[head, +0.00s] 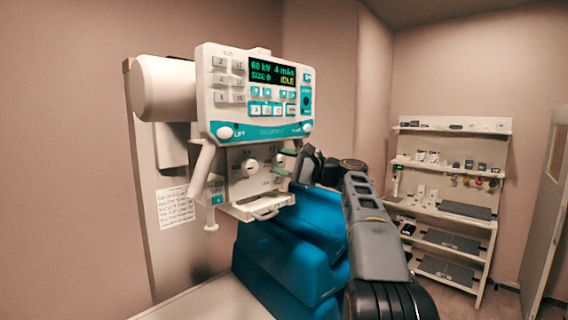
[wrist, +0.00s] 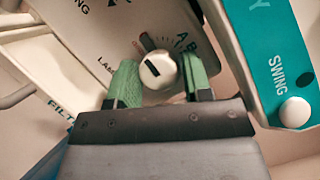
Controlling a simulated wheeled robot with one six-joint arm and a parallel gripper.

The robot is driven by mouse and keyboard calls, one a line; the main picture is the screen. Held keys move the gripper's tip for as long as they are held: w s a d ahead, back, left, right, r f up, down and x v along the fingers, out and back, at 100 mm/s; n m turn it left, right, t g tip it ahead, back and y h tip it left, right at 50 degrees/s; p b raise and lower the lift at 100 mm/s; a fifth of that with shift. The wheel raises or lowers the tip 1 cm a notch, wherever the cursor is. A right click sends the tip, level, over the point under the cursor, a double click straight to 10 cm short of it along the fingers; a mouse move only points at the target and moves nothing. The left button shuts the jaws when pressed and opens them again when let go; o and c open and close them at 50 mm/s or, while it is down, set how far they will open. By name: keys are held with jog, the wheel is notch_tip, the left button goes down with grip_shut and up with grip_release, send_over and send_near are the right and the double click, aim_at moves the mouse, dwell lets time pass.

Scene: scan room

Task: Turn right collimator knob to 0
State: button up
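The right collimator knob (wrist: 158,69) is a round white knob with a short dark mark, on a pale panel with a printed scale. The letters A and B show to its upper right, and its dark mark lies slanted. My gripper (wrist: 159,80) has green fingers, one on each side of the knob. The fingers are apart; I cannot tell whether they touch it. In the head view my gripper (head: 284,161) reaches the right side of the collimator face (head: 232,178), and the right knob is hidden there. Another white knob (head: 249,167) shows left of my fingers.
The control console (head: 258,98) with its lit display overhangs the collimator. A white button (wrist: 294,112) beside the word SWING is close by on the teal strip. A rail tray (head: 262,208) juts out below. Blue padded blocks (head: 285,262) stand underneath. Shelves (head: 450,165) are at the right.

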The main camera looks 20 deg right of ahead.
jog(key=o, duration=0.3)
jog(key=b+v, duration=0.3)
jog(key=v, duration=1.1)
jog(key=shift+w, duration=0.1)
